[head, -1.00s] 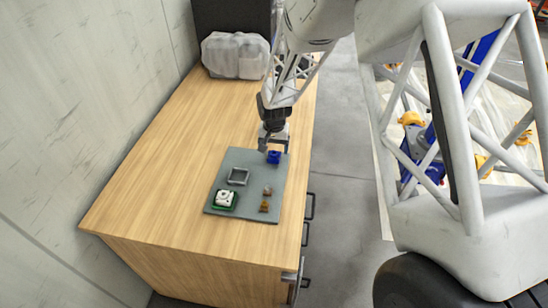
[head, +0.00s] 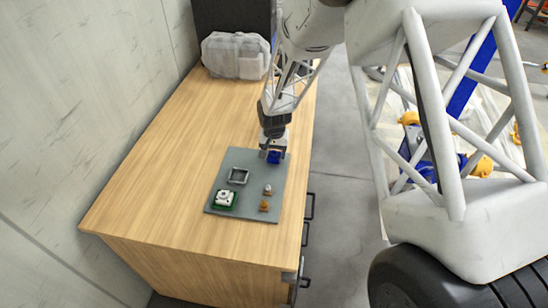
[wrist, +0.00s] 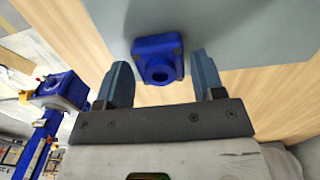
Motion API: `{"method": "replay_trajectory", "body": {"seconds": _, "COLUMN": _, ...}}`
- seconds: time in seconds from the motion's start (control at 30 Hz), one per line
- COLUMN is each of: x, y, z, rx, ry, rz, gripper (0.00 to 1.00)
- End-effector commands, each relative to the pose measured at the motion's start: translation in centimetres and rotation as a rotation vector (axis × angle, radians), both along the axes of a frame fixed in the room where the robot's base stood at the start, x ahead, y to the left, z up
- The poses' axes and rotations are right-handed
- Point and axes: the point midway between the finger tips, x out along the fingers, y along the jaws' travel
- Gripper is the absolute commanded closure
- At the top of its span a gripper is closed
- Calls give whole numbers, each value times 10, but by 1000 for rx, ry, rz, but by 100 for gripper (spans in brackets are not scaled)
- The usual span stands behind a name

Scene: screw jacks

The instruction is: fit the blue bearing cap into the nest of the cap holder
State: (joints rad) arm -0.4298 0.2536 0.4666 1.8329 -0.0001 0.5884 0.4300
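The blue bearing cap (head: 274,158) sits near the far right corner of the grey mat. In the wrist view the cap (wrist: 158,58) shows as a square blue block with a round boss, between my fingertips. My gripper (head: 272,150) is right over the cap, pointing down, and partly hides it. In the wrist view my gripper (wrist: 160,64) is open, with a gap on each side of the cap. A grey square open frame (head: 238,176), which looks like the cap holder's nest, is on the mat left of the cap and appears empty.
The grey mat (head: 248,200) also holds a white part on a green base (head: 224,198) and two small pieces, one light (head: 267,189) and one orange-brown (head: 263,206). A pale lumpy bundle (head: 236,55) lies at the far end. The wooden top (head: 170,160) is otherwise clear.

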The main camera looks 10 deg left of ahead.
Motion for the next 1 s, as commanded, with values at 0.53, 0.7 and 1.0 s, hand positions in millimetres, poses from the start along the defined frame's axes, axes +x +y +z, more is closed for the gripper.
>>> {"method": "replay_trajectory", "body": {"seconds": 0.53, "x": 0, "y": 0, "z": 1, "rx": 0, "ry": -1, "rz": 0, "gripper": 86}}
{"method": "replay_trajectory", "body": {"seconds": 0.7, "x": 0, "y": 0, "z": 4, "rx": 1, "ry": -1, "rz": 0, "gripper": 86}}
{"method": "replay_trajectory", "body": {"seconds": 1.0, "x": 1, "y": 0, "z": 29, "rx": 1, "ry": -3, "rz": 0, "gripper": 86}}
